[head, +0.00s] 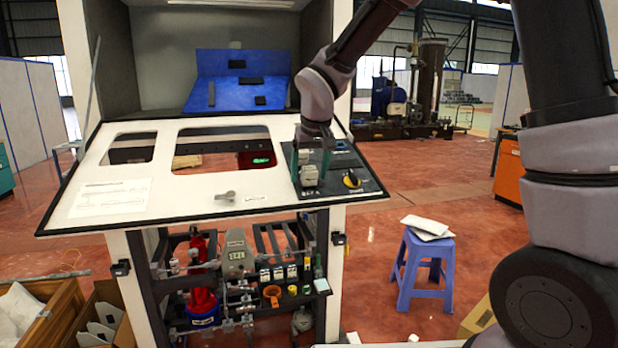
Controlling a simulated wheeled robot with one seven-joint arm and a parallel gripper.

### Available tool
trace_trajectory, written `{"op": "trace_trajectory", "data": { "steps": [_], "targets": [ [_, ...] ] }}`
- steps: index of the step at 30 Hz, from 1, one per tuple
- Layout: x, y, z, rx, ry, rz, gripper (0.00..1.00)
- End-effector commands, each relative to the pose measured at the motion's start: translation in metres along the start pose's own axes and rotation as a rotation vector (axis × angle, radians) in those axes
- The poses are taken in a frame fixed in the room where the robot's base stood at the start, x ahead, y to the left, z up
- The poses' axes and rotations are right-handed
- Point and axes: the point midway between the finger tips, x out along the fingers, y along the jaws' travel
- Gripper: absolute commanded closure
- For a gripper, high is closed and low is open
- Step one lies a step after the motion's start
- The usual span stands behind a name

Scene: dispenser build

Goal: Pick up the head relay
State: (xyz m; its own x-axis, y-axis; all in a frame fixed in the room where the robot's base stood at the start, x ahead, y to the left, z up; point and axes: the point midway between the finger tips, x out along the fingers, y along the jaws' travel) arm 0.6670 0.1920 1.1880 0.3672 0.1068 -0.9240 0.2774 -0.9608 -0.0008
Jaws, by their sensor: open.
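A small pale grey block (309,177), which looks like the head relay, sits on the dark control plate (341,184) at the right of the white panel. My gripper (310,163) points down over this plate from above. Its greenish fingers are open, one to each side of the block's upper part. I cannot tell whether they touch it. The gripper hides part of the plate behind it.
The white panel (105,171) has two cut-out openings and a grey handle (226,195). Pipes and bottles fill the cabinet below. A blue stool (423,262) stands at right.

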Motion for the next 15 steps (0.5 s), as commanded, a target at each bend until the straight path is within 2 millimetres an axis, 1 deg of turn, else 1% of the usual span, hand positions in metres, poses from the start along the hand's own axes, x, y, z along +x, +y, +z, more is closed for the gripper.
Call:
{"op": "trace_trajectory", "data": {
  "steps": [6,7,8,9,11,12,13,15],
  "targets": [
    [0.0007,0.0,-0.0002,0.001,0.001,0.0,0.2],
    [0.0007,0.0,-0.0001,0.001,0.001,0.0,0.28],
    [0.0007,0.0,-0.0001,0.001,0.001,0.0,0.39],
    [0.0007,0.0,-0.0001,0.001,0.001,0.0,0.54],
    [0.0006,0.0,-0.0001,0.0,0.001,0.0,0.77],
    [0.0006,0.0,-0.0001,0.001,0.001,0.0,0.93],
    [0.0006,0.0,-0.0001,0.001,0.001,0.0,1.0],
    [0.0005,0.0,-0.0002,0.001,0.001,0.0,1.0]
  ]
}}
